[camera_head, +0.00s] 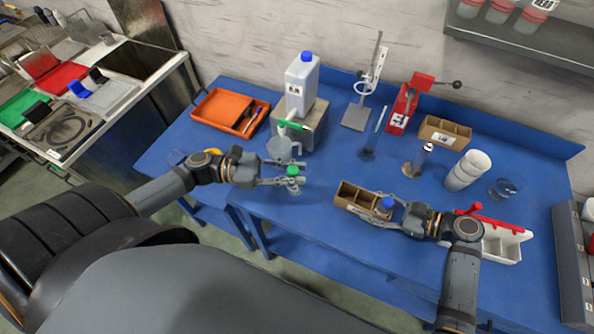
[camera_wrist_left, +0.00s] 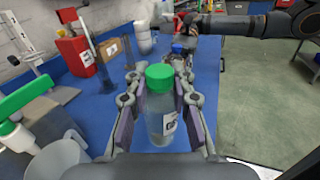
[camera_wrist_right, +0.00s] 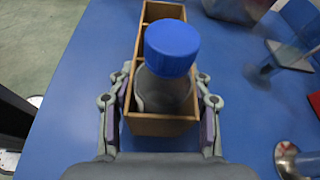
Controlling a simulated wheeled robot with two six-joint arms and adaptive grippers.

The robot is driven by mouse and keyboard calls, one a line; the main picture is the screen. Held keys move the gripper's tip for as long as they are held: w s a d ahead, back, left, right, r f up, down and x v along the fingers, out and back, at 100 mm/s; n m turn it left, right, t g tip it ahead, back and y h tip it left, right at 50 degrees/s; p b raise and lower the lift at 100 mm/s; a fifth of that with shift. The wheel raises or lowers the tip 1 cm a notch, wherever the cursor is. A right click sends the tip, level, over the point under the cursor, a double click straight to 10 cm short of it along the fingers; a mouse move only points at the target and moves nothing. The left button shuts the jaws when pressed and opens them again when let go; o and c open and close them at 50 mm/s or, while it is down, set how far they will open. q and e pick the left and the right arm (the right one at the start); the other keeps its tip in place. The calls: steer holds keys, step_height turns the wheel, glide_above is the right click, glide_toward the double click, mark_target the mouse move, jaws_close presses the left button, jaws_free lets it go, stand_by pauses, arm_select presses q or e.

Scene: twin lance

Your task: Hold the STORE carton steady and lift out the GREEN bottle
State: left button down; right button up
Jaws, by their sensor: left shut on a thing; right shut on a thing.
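The green-capped bottle (camera_head: 293,171) is clear with a white label and hangs upright in my left gripper (camera_head: 296,178), apart from the carton and to its left. In the left wrist view the bottle (camera_wrist_left: 160,108) stands between the two finger pads. A brown divided carton (camera_head: 357,209) sits on the blue table. My right gripper (camera_head: 384,210) is shut on its right end, with a finger along each side wall in the right wrist view. A blue-capped bottle (camera_wrist_right: 172,55) stands in that end's compartment; the other visible compartments look empty. The carton's label is unreadable.
A second divided carton (camera_head: 445,133) stands at the back right. A clear jug (camera_head: 281,149) and a grey stand (camera_head: 305,125) with a white canister (camera_head: 301,84) are behind my left gripper. White cups (camera_head: 467,170) and a white bin (camera_head: 502,246) lie to the right.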

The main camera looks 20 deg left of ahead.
steer(key=o, duration=1.2)
steer(key=shift+d, duration=0.1)
steer(key=v, duration=1.1)
steer(key=shift+d+r, duration=0.15)
steer(key=shift+d, duration=0.2)
